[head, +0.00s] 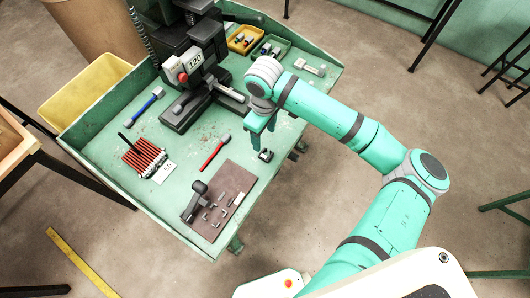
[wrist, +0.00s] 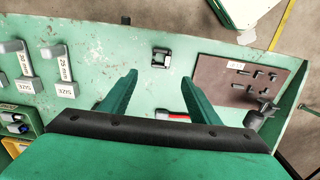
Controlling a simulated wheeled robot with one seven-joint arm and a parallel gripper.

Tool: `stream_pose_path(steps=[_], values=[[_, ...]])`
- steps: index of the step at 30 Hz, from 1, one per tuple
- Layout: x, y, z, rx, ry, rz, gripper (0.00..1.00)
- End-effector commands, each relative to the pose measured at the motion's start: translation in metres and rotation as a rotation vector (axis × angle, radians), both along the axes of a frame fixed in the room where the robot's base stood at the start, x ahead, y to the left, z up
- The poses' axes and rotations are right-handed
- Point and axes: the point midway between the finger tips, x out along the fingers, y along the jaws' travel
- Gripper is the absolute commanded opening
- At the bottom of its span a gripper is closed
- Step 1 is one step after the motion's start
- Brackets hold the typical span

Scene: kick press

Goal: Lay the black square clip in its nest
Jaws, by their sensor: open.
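The black square clip (head: 265,155) lies on the green bench top near its right edge. In the wrist view the clip (wrist: 160,57) looks like a small dark frame with a pale middle, flat on the bench. My gripper (head: 260,132) hangs above the bench, just behind the clip in the head view. In the wrist view my gripper (wrist: 159,80) is open and empty, with its two green fingers wide apart and the clip beyond the gap between their tips, not touched. I cannot make out the clip's nest with certainty.
A brown board (head: 235,178) with a dark clamp and several small metal parts lies at the front. A red-handled tool (head: 214,151) lies left of the clip. The black press (head: 190,55) stands behind. Yellow (head: 244,40) and green (head: 270,48) bins sit at the back.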

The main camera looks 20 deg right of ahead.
Motion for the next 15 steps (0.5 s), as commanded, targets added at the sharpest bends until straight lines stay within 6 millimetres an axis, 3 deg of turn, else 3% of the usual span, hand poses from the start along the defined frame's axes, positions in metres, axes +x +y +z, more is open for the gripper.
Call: stream_pose_path(steps=[9, 15], values=[[-0.001, 0.001, -0.043, -0.004, 0.007, 0.003, 0.56], [-0.001, 0.001, -0.056, -0.003, 0.005, 0.004, 0.56]])
